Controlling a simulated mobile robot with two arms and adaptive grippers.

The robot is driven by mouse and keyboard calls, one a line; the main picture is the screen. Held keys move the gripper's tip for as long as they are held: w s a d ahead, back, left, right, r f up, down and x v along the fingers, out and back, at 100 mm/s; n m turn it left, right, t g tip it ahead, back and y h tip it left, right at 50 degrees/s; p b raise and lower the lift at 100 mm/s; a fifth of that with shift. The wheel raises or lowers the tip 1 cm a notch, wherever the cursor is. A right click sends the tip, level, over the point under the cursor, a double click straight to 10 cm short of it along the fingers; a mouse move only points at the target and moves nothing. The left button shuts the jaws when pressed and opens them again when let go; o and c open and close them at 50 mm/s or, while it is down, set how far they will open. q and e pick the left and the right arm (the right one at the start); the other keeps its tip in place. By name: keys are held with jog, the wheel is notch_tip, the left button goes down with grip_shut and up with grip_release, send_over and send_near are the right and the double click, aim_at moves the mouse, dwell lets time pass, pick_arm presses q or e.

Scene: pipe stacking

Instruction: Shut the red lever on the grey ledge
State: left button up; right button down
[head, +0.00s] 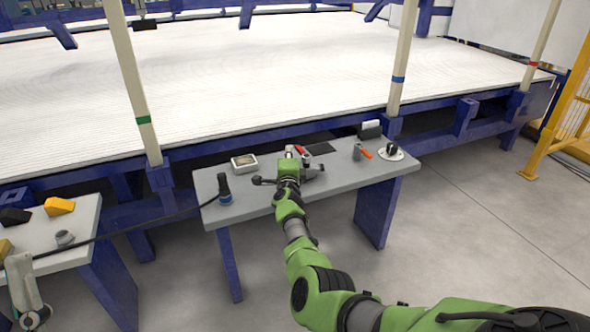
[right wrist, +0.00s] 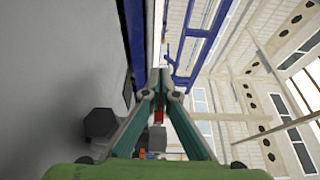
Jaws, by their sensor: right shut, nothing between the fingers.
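The red lever (head: 301,150) shows as a small red piece on the grey ledge (head: 340,180), just right of my right gripper's tip. My right gripper (head: 291,153) is over the middle of the ledge, shut and empty, close beside the lever. Whether they touch cannot be told. In the right wrist view the finger pads of the gripper (right wrist: 165,88) come together, and a red piece (right wrist: 158,117) shows between the fingers, nearer the palm. My arm and gripper hide part of the lever's mount.
Yellow blocks (head: 60,206) lie on the left table.

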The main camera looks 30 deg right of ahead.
notch_tip(320, 180, up, 10)
dwell(0.7)
dwell(0.4)
